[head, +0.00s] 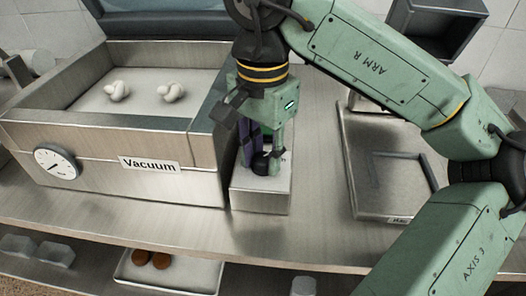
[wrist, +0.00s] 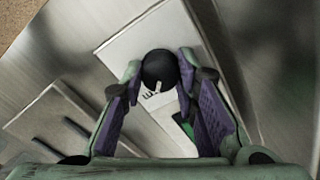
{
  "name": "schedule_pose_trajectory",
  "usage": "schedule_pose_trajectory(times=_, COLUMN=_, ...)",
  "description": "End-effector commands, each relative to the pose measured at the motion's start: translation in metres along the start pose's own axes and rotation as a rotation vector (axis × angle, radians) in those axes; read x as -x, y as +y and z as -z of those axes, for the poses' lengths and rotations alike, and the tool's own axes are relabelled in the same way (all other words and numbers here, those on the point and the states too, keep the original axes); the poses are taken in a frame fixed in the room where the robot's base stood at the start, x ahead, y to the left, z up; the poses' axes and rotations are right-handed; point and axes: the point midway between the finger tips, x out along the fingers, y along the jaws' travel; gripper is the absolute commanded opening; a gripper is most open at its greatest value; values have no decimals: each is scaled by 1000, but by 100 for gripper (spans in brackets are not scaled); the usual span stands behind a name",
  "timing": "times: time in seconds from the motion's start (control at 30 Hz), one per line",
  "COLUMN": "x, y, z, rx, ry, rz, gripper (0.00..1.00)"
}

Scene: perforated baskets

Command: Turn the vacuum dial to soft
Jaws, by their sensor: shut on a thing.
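The vacuum dial is a round black knob (wrist: 158,66) with a short white pointer mark, on the pale top of a small metal box (head: 262,196). My gripper (wrist: 161,72) is over the box, with its purple-padded fingers closed on opposite sides of the knob. In the head view my gripper (head: 262,162) points down onto the box and hides most of the knob. In the wrist view the pointer faces the lower side of the picture, close to a partly hidden dark letter. A green patch (wrist: 187,128) shows beside the right finger. The word soft cannot be read.
A metal plate (head: 385,200) lies to the right. The counter front is clear. A tray (head: 150,280) sits below.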

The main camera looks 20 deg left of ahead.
Motion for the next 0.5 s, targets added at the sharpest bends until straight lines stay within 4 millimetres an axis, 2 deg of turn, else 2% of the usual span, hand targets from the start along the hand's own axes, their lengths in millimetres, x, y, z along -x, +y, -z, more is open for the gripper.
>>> schedule_pose_trajectory(times=0.17, x=0, y=0, z=0, rx=1, ry=0, rz=2, gripper=0)
schedule_pose_trajectory(times=0.2, x=0, y=0, z=0, rx=1, ry=0, rz=2, gripper=29)
schedule_pose_trajectory(times=0.5, x=0, y=0, z=0, rx=0, ry=0, rz=1, gripper=48)
